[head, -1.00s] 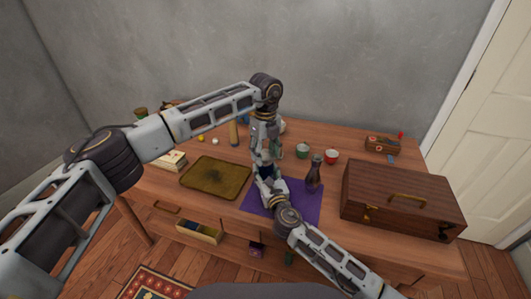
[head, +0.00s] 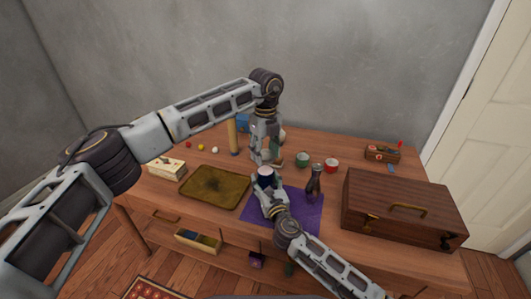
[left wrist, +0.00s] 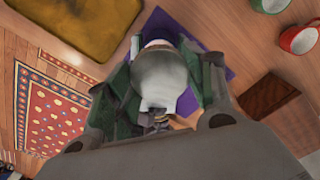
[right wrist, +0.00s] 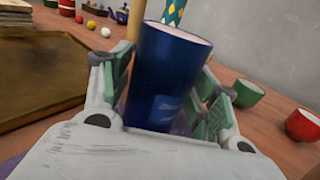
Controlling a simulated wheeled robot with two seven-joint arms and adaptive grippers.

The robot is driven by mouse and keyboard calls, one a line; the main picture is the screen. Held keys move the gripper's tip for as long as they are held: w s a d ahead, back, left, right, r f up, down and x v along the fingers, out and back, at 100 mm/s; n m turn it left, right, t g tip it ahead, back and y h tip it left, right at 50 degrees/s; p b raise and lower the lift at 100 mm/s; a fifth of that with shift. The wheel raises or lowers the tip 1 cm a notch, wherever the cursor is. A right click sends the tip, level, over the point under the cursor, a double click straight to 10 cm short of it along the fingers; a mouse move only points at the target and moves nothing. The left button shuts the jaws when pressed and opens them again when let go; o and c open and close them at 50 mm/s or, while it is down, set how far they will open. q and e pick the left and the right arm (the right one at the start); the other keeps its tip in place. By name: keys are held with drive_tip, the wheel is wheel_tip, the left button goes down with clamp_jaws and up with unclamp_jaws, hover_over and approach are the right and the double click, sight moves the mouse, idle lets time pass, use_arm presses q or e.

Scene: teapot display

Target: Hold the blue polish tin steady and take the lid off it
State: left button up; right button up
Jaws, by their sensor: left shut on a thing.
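The blue polish tin (right wrist: 165,80) stands between the green pads of my right gripper (right wrist: 165,95), which is shut on it. It is slightly tilted in the right wrist view, and its pale top with a blue rim shows no lid on it. In the head view the tin (head: 266,180) is above the purple mat. My left gripper (head: 263,160) is just above and behind the tin, pointing down.
A brown tray (head: 215,187) is to the left and a wooden case (head: 400,208) to the right. Green (head: 302,159) and red (head: 331,165) cups stand behind.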

drive_tip(key=shift+o, duration=0.6)
drive_tip(key=shift+s, duration=0.1)
drive_tip(key=shift+v, duration=5.9)
drive_tip(key=shift+s, duration=0.2)
